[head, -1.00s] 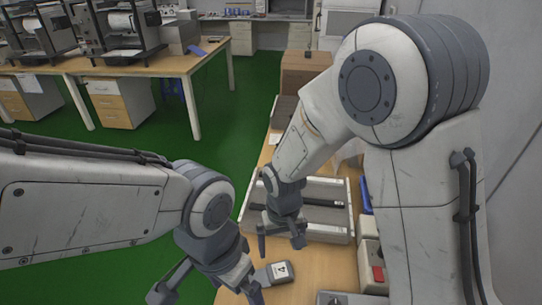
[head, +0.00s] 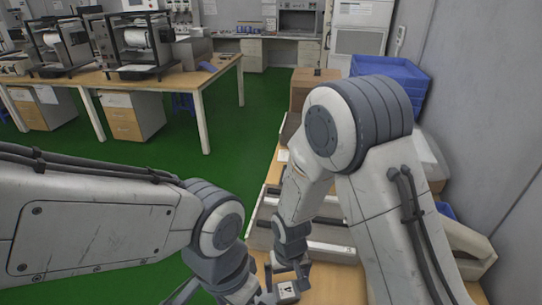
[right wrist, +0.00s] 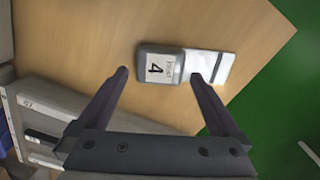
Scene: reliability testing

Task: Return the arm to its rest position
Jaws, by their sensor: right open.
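My right gripper (head: 287,281) is open, low in the middle of the head view, by a small grey device (head: 288,290) with a white label marked 4. In the right wrist view the device (right wrist: 158,66) lies on the wooden table (right wrist: 90,45), between the open fingertips (right wrist: 158,75) in the picture. Nothing shows gripped; contact cannot be told. A pale flat piece (right wrist: 211,67) adjoins the device. My left gripper (head: 222,296) is at the bottom edge of the head view, its fingers spread and partly cut off.
A grey tray-like unit (head: 330,236) stands behind my right gripper. Blue bins (head: 402,75) and a brown box (head: 308,86) are farther back. A workbench (head: 215,78) with machines stands at the back left. Green floor (head: 150,158) lies clear between.

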